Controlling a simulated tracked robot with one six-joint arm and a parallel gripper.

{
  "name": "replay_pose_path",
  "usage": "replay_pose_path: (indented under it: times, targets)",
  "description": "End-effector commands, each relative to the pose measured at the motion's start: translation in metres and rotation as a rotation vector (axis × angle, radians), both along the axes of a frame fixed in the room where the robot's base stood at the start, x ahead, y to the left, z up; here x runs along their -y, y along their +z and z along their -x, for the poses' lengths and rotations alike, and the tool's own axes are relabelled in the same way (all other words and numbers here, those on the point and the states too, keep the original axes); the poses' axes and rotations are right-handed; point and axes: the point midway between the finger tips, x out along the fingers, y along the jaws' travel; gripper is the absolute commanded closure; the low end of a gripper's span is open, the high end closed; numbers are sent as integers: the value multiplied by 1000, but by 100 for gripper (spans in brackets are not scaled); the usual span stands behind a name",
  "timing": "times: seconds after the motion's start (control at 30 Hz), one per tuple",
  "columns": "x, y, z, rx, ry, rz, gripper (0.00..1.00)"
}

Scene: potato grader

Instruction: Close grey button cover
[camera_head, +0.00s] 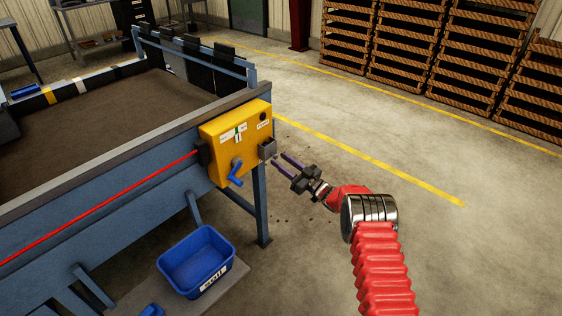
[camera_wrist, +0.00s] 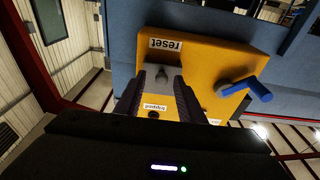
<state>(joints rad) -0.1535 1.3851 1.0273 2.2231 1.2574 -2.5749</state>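The grey button cover (camera_head: 267,149) sits at the right edge of the yellow control box (camera_head: 222,142) and sticks out from its face. In the wrist view the cover (camera_wrist: 161,77) shows near the "reset" label, between my two dark fingers; I cannot tell clearly how far it stands open. My gripper (camera_head: 279,160) is open and empty, its fingers pointing at the cover from the right with a small gap in the head view. In the wrist view my gripper (camera_wrist: 159,80) has a finger on each side of the cover; contact is not clear.
A blue lever (camera_head: 235,173) sticks out of the box left of the cover. A red cord (camera_head: 105,205) runs along the grader's side (camera_head: 90,215). A blue bin (camera_head: 196,261) stands below. Wooden crates (camera_head: 415,45) are stacked at the back. The floor right of the box is clear.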

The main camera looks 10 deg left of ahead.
Motion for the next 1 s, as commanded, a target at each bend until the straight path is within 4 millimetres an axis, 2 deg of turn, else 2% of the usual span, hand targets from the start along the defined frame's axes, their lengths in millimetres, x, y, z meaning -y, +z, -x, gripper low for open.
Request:
replay_pose_path:
  times: [0.17,0.7,1.0]
  targets:
    - [19,-3,11,-2,-1,-1,64]
    - [96,-19,55,-3,-3,0,64]
    - [109,-21,64,-1,-2,-1,64]
